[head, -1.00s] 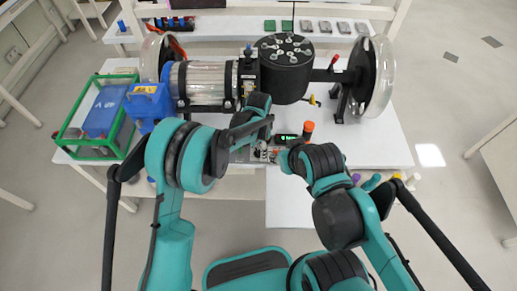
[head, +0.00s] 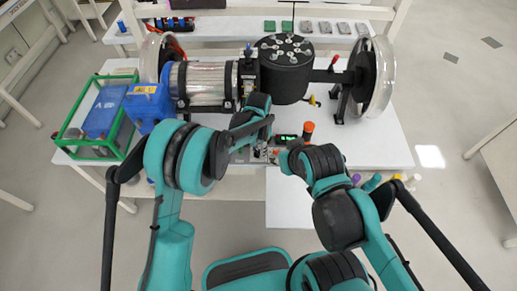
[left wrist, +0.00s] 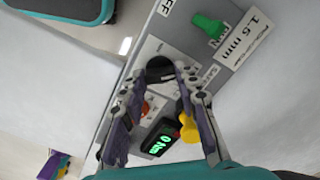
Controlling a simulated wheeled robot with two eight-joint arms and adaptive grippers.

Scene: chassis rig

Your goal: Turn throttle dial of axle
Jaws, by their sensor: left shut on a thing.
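The throttle dial (left wrist: 160,68) is a round black knob on a grey control panel (left wrist: 178,35), seen in the left wrist view. My left gripper (left wrist: 165,72) is shut on it, with one finger on each side of the knob. In the head view my left gripper (head: 262,153) is small, at the front edge of the table, and the dial is hard to make out there. The axle (head: 205,84) lies across the table behind it. My right arm reaches in beside the panel, but its fingers do not show.
A blue box (head: 148,103) and a green-framed crate (head: 68,130) stand at the left. Bare white tabletop (head: 375,145) shows at the right.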

